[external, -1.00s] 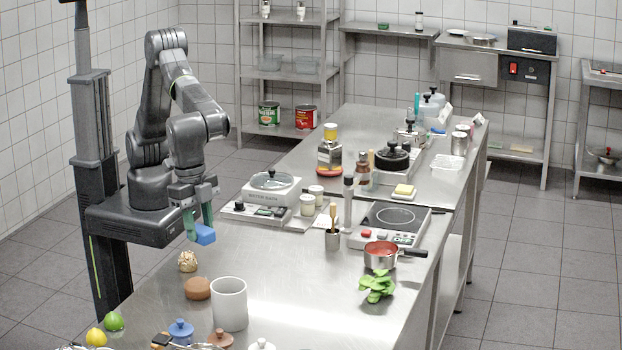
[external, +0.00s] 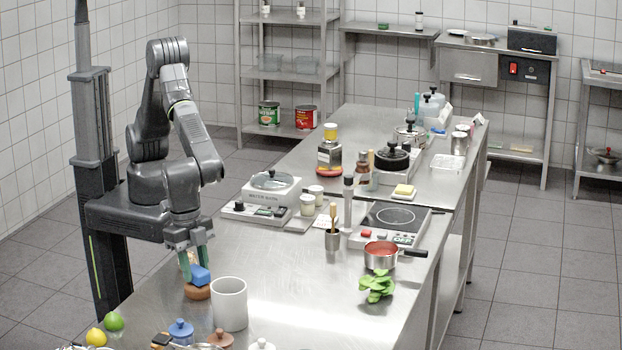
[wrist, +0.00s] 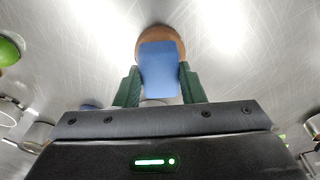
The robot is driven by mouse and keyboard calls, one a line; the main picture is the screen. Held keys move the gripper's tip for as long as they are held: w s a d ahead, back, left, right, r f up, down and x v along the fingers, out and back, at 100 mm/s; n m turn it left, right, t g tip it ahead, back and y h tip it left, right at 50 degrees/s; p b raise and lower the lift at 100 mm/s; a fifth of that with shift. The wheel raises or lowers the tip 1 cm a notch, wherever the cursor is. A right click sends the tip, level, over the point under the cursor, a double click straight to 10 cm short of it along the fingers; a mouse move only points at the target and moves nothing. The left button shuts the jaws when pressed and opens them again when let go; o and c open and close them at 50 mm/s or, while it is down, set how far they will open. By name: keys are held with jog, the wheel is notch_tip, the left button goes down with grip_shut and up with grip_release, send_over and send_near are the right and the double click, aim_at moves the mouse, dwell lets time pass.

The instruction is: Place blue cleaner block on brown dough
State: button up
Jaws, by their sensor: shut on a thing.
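The blue cleaner block (external: 200,274) is between the green fingers of my gripper (external: 197,266), which is shut on it. In the wrist view the block (wrist: 160,68) shows between the two fingertips (wrist: 158,90). The brown dough (external: 197,292) is a round lump on the steel table, directly below the block in the external view. In the wrist view the dough (wrist: 152,31) shows behind the block, with its rim past the block's far end. The block looks at or just above the dough's top; I cannot tell whether they touch.
A white-grey pot (external: 229,303) stands close to the right of the dough. A lime (external: 113,321) and a lemon (external: 96,337) lie front left.

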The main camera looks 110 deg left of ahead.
jog(key=shift+f, duration=0.1)
jog(key=o, duration=1)
notch_tip(320, 180, up, 12)
jog(key=s+b, duration=0.1)
jog(key=shift+s+a+b, duration=0.3)
jog(key=shift+s+a, duration=0.05)
jog(key=shift+a, duration=0.05)
